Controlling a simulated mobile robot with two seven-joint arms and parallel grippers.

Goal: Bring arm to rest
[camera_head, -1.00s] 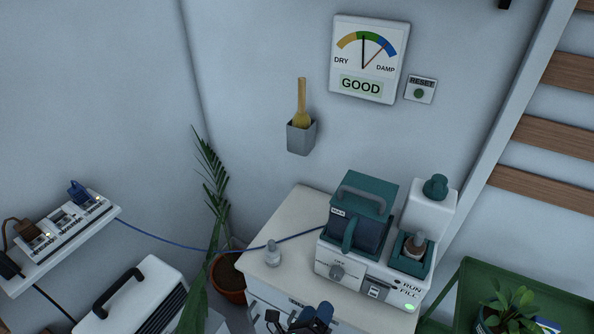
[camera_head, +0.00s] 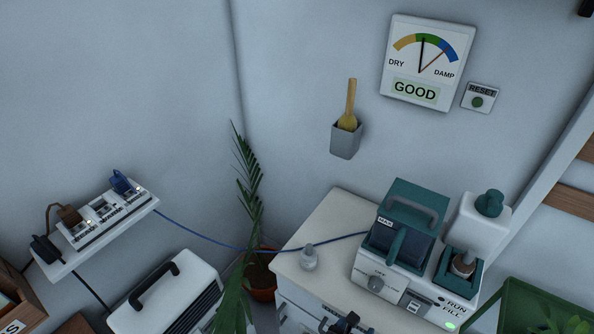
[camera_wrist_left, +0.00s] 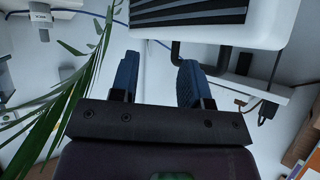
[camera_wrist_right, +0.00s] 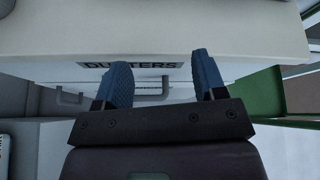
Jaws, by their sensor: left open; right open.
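My right gripper (camera_head: 346,323) shows as a dark part at the bottom edge of the head view, in front of the white cabinet (camera_head: 312,232). In the right wrist view its blue fingers (camera_wrist_right: 160,72) are apart with nothing between them, facing the drawer front labelled DUSTERS (camera_wrist_right: 130,65). My left gripper is outside the head view. In the left wrist view its blue fingers (camera_wrist_left: 158,78) are apart and empty, beside palm fronds (camera_wrist_left: 62,95) and below a white heater-like unit (camera_wrist_left: 215,20).
A power-strip shelf (camera_head: 105,215) and a white unit with a handle (camera_head: 165,290) are further left. A green rack (camera_head: 520,295) is at right.

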